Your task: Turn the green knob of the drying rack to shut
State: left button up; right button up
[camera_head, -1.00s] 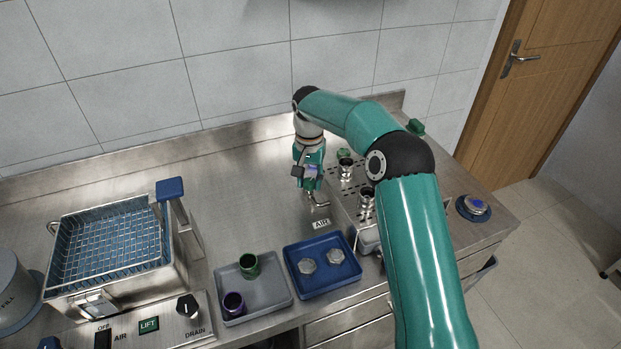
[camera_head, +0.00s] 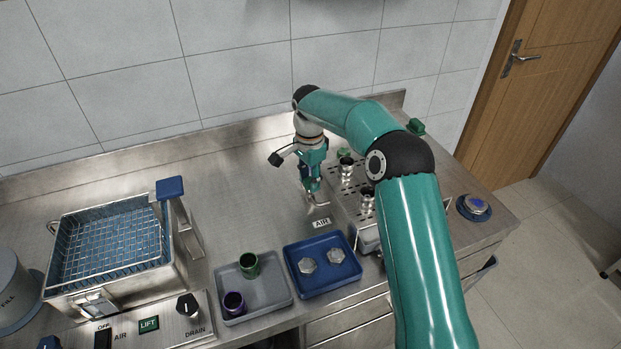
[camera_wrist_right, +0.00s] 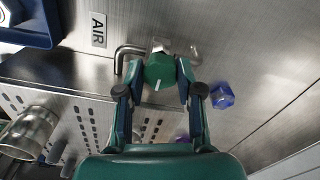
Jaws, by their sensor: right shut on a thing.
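The green knob (camera_wrist_right: 159,72) sits beside a bent metal pipe on the drying rack, with a white line on its face. My right gripper (camera_wrist_right: 158,82) has its two fingers on either side of the knob and is shut on it. In the head view my right gripper (camera_head: 316,199) points down at the left side of the drying rack (camera_head: 345,208), and the knob is hidden there. The rack is a steel box with a perforated top holding metal fittings (camera_head: 367,201). My left gripper is not in view.
An AIR label (camera_head: 321,223) lies in front of the gripper. A blue tray (camera_head: 297,287) with hex pieces and a grey tray (camera_head: 270,301) with two cups stand in front. A blue piece (camera_wrist_right: 222,95) is close to the right finger. A basket bath (camera_head: 175,280) stands left.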

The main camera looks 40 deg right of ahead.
jog(key=shift+d+r, duration=0.1)
dwell(0.3)
jog(key=o, duration=0.9)
jog(key=shift+c, duration=0.2)
notch_tip(320, 180, up, 12)
jog(key=shift+s, duration=0.1)
